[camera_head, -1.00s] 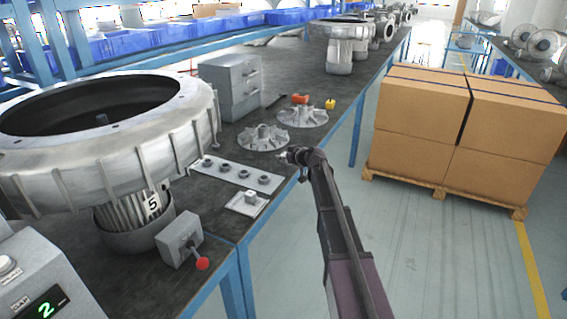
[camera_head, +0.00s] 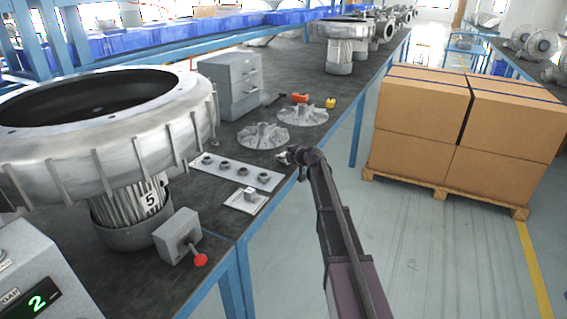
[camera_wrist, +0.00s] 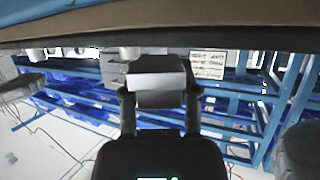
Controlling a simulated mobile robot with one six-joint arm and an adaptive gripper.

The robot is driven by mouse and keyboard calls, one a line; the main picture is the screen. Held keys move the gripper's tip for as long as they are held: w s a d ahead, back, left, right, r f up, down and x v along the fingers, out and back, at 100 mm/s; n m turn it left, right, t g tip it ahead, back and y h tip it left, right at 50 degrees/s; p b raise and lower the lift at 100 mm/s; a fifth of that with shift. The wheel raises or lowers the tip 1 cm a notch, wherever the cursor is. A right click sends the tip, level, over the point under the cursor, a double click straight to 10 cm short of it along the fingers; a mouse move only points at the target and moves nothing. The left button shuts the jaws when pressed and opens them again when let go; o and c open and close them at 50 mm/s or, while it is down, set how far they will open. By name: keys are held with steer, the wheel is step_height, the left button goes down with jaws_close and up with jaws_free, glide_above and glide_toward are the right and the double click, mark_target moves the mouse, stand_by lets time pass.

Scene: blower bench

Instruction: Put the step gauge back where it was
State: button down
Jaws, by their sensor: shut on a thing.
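My gripper (camera_head: 296,156) hangs near the right front edge of the bench, right of the strip with several dark rings. In the wrist view my gripper (camera_wrist: 158,98) is shut on a grey block with a lighter upper face and a darker lower face, which I take for the step gauge (camera_wrist: 157,72). In the head view the held gauge is too small to make out clearly. A white square plate (camera_head: 235,204) with a small pale block (camera_head: 249,194) on it lies on the bench, left of and nearer than the gripper.
The ring strip (camera_head: 225,169) and two finned impellers (camera_head: 262,136) lie beyond the plate. A large blower (camera_head: 110,150) stands left. A grey box with a red-knobbed lever (camera_head: 200,260) stands nearer. Stacked cartons (camera_head: 420,110) stand on the floor at right.

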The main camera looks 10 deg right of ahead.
steer(key=shift+f+b, duration=0.4)
steer(key=shift+f, duration=0.3)
steer(key=shift+f, duration=0.15)
steer(key=shift+c, duration=1.8)
jaws_free()
steer(key=shift+r, duration=0.2)
steer(key=p+v, duration=0.4)
steer(key=v, duration=0.8)
steer(key=shift+p, duration=0.35)
